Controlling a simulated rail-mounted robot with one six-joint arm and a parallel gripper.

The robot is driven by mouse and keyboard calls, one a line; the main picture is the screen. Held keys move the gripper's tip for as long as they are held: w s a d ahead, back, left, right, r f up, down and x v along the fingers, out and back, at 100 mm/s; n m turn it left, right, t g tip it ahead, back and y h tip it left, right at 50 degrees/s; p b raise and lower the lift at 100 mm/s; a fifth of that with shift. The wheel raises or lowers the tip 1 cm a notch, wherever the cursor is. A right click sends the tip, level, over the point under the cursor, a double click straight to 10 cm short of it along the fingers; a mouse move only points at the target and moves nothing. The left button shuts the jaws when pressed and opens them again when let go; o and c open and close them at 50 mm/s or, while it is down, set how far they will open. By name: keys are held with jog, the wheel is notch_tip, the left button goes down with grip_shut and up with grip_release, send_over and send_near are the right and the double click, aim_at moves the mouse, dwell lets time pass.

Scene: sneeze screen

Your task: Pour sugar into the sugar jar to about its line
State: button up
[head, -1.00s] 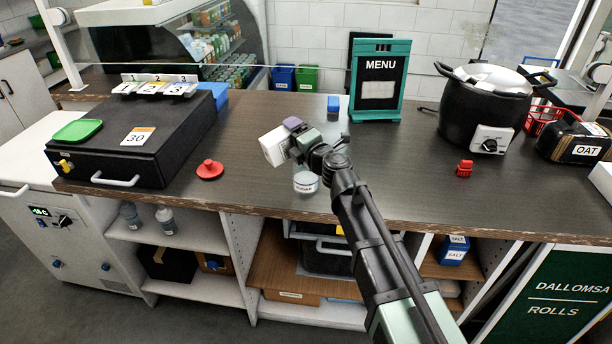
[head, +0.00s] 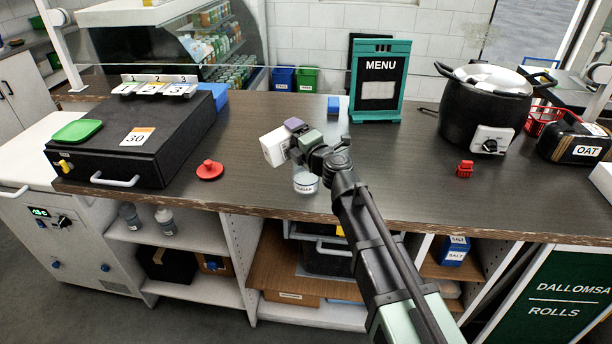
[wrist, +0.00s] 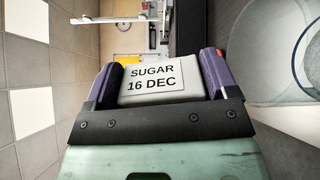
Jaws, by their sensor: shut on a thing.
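My gripper (head: 294,137) is shut on a white sugar box (head: 275,147) and holds it above the counter, tilted. In the wrist view the box (wrist: 152,84) sits between the two purple fingers, with a label reading "SUGAR 16 DEC". The clear sugar jar (head: 306,183), labelled "SUGAR", stands on the counter below my gripper, near the front edge. In the wrist view a clear round shape at the right looks like the jar (wrist: 268,60). The box's mouth and any falling sugar cannot be made out. The level in the jar and its line are too small to tell.
A red round lid with a knob (head: 210,170) lies on the counter (head: 400,170) left of the jar. A black cash drawer (head: 120,140) is farther left. A menu stand (head: 380,80) and a black pot (head: 485,110) are behind and right.

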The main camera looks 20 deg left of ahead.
jog(key=shift+f, duration=0.1)
jog(key=shift+w+d+m, duration=0.1)
jog(key=shift+m, duration=0.3)
dwell(0.3)
jog(key=shift+w+m+t+h, duration=0.2)
jog(key=shift+m+t+h, duration=0.7)
jog(key=shift+m+t, duration=0.15)
jog(key=shift+a+m+t+h, duration=0.2)
jog(key=shift+m+t+h, duration=0.15)
jog(key=shift+m+h, duration=0.25)
jog(key=shift+w, duration=0.1)
jog(key=shift+w+d+m+t, duration=0.1)
jog(key=shift+m+t, duration=0.2)
jog(key=shift+m, duration=0.45)
dwell(2.2)
